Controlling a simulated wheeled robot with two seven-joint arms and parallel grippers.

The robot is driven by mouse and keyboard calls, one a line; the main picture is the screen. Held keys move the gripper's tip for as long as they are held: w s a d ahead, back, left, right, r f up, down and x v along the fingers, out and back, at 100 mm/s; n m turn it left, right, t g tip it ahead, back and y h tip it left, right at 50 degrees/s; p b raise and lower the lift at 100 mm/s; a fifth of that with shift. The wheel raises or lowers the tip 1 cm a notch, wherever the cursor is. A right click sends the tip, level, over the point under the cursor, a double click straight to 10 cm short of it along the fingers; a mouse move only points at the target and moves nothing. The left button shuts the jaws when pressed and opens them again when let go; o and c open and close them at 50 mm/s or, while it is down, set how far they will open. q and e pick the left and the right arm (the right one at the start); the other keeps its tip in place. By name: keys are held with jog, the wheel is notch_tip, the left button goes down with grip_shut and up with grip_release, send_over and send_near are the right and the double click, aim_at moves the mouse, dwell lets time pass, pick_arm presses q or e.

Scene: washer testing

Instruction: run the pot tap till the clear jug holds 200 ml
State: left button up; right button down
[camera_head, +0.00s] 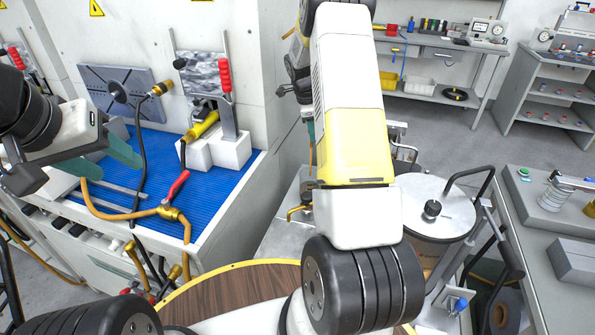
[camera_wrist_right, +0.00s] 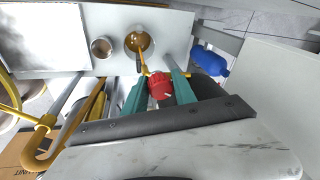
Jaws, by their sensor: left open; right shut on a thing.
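The pot (camera_head: 415,208) with a shiny lid and black knob stands right of my right arm in the head view. A brass spout (camera_head: 297,212) shows left of that arm, over a grey surface. In the right wrist view, my right gripper (camera_wrist_right: 158,90) is shut on a red tap handle (camera_wrist_right: 160,86). A thin brass spout (camera_wrist_right: 141,58) runs from the handle to a round vessel (camera_wrist_right: 150,35) with amber liquid, apparently the clear jug; its level marks cannot be read. The head view hides the right fingers behind the arm. My left gripper (camera_head: 98,168) is open and empty at the left.
A smaller round cup (camera_wrist_right: 102,47) stands beside the vessel. A blue handle (camera_wrist_right: 208,62) is right of my right fingers. The washer bench with blue mat (camera_head: 225,185) and hoses (camera_head: 120,212) fills the left. A grey table (camera_head: 540,250) stands at the right.

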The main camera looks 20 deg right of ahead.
jog(key=shift+w+r, duration=0.1)
dwell(0.3)
jog(key=n+t, duration=0.1)
jog(key=n, duration=0.3)
jog(key=shift+y, duration=0.3)
jog(key=shift+n, duration=1.1)
jog(key=c, duration=0.8)
grip_release()
jog(key=d+v, duration=0.1)
jog(key=v, duration=0.5)
jog(key=shift+s+a+r, duration=0.3)
jog(key=shift+a+r, duration=0.1)
jog(key=shift+a, duration=0.05)
